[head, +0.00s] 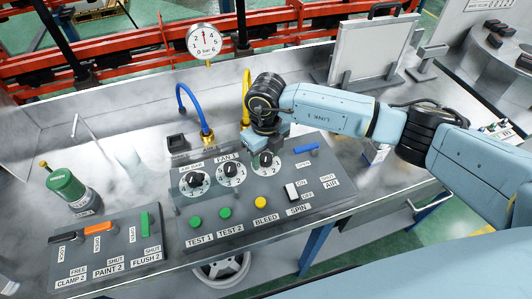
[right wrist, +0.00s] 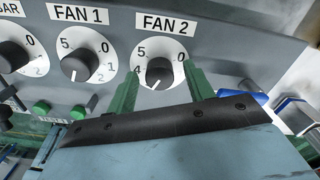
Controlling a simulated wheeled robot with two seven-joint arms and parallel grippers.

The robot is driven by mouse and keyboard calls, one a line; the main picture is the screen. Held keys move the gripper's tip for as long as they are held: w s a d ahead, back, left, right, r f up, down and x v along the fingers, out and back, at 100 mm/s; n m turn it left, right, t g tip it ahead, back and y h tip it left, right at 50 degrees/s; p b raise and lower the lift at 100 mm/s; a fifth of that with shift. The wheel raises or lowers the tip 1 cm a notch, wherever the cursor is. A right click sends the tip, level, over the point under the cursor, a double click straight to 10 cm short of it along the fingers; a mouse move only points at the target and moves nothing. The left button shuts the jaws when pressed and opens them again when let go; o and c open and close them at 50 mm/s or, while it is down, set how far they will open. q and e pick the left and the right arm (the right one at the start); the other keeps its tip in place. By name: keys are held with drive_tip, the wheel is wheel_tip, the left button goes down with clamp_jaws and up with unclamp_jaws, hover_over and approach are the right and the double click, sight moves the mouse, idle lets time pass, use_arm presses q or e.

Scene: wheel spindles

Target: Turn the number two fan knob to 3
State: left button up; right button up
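The FAN 2 knob (right wrist: 159,72) is a dark round knob on a white numbered dial, which also shows in the head view (head: 268,170). The 5, 4 and 0 are readable there; the lower numbers are hidden or unclear. My right gripper (head: 264,152) is over this dial. In the right wrist view its green fingers (right wrist: 161,84) are spread, one on each side of the knob, with visible gaps. Contact is not visible. My left gripper is not in view.
The FAN 1 knob (right wrist: 79,65) is close on the left. A blue lever (head: 306,148) is close on the right. Green buttons, a yellow button (head: 260,202) and a SPIN switch (head: 292,192) lie in front. Blue and yellow hoses rise behind.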

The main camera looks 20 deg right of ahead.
sight(266, 157)
wheel_tip(266, 157, up, 13)
drive_tip(key=shift+r, duration=0.2)
idle(0.5)
idle(0.3)
